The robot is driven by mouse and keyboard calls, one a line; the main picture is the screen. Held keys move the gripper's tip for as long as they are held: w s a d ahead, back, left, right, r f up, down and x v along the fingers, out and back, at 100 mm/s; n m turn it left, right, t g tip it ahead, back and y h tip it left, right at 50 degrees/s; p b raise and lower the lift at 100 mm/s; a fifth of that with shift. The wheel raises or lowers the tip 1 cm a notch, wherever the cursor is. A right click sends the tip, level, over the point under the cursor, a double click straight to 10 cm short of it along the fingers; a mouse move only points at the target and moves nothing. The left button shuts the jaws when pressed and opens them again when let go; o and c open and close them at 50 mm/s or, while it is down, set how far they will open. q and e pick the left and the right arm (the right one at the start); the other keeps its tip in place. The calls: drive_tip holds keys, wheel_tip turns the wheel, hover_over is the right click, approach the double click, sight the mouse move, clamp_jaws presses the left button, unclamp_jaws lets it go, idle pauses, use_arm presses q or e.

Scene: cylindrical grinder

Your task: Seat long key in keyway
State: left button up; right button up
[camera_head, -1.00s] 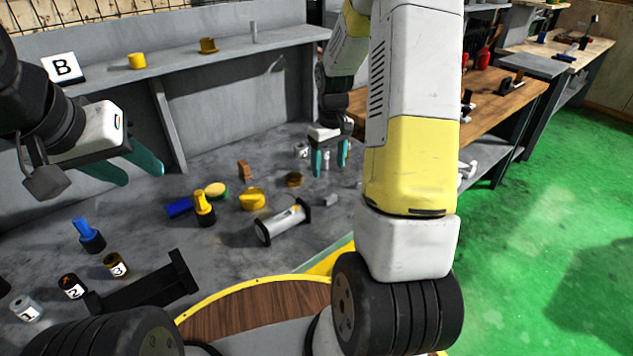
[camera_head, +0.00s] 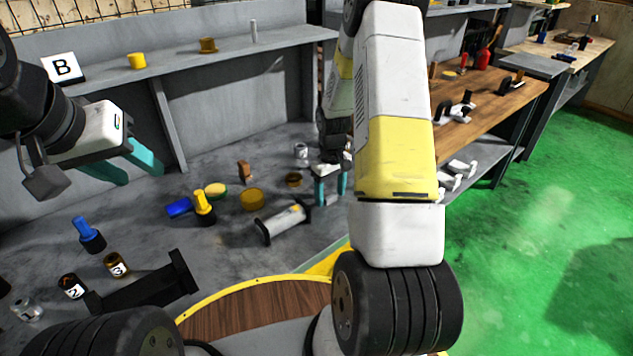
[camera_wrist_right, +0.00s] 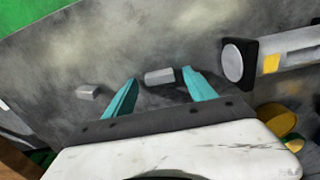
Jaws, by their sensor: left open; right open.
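A small grey key-like block (camera_wrist_right: 159,76) lies on the grey bench, just beyond and between the fingertips of my right gripper (camera_wrist_right: 160,88). A second grey block (camera_wrist_right: 88,91) lies apart, left of the fingers in the right wrist view. I cannot tell for certain which is the long key. In the head view my right gripper (camera_head: 331,188) is open, low over the bench, with one block partly visible at its fingers. The silver shaft (camera_head: 283,222) with black ends and a yellow patch lies left of it. My left gripper (camera_head: 135,165) is open and empty, above the bench.
A yellow round part (camera_head: 252,199), a black-and-yellow tool (camera_head: 204,208), a blue block (camera_head: 179,207) and a brown ring (camera_head: 293,180) lie nearby. A black stand (camera_head: 150,285) is at front left. My right arm hides bench to the right.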

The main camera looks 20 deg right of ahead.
clamp_jaws()
drive_tip(key=shift+r, duration=0.1)
